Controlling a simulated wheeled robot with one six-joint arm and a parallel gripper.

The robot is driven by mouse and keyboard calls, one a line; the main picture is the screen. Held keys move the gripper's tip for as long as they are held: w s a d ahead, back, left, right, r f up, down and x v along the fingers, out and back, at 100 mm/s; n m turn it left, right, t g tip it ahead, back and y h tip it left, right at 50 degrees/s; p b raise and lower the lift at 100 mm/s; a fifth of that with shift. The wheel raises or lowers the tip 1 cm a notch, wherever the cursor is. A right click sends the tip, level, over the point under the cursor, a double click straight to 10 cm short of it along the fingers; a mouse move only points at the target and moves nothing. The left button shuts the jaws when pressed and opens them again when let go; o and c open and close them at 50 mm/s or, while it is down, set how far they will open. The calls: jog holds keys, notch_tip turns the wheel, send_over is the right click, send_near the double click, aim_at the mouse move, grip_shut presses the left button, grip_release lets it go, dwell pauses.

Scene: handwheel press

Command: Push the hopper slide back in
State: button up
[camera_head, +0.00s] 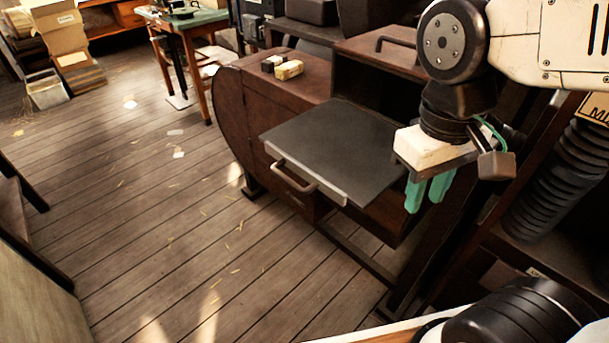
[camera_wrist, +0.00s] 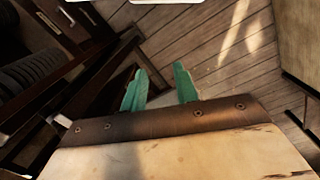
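The hopper slide (camera_head: 335,148) is a flat dark grey plate with a pale front edge. It sticks out of the brown press cabinet (camera_head: 262,90) in the head view. A brown loop handle (camera_head: 293,180) sits at its front; I cannot tell whether it belongs to the slide or the cabinet below. My gripper (camera_head: 425,202) hangs to the right of the slide with teal fingers pointing down, apart from the handle. In the wrist view my gripper (camera_wrist: 160,80) shows a gap between its fingers, with nothing between them. The slide is not clearly identifiable there.
Two small blocks (camera_head: 288,69) lie on the cabinet top. A black ribbed hose (camera_head: 555,185) stands at the right. A green-topped table (camera_head: 190,20) and stacked boxes (camera_head: 60,40) stand at the back. The plank floor (camera_head: 150,220) left of the press is mostly clear, with scattered scraps.

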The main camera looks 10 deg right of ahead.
jog(key=w+a+f+n+g+h, duration=0.2)
jog(key=w+a+f+n+h, duration=0.25)
jog(key=a, duration=0.25)
jog(key=t+h, duration=0.8)
jog(key=t, duration=0.3)
send_near(287, 182)
jog(key=r+x, duration=0.1)
jog(key=x, duration=0.7)
jog(key=f+x, duration=0.1)
jog(key=x, duration=0.1)
jog(key=shift+w+d+f, duration=0.1)
jog(key=shift+w+d, duration=0.1)
grip_shut()
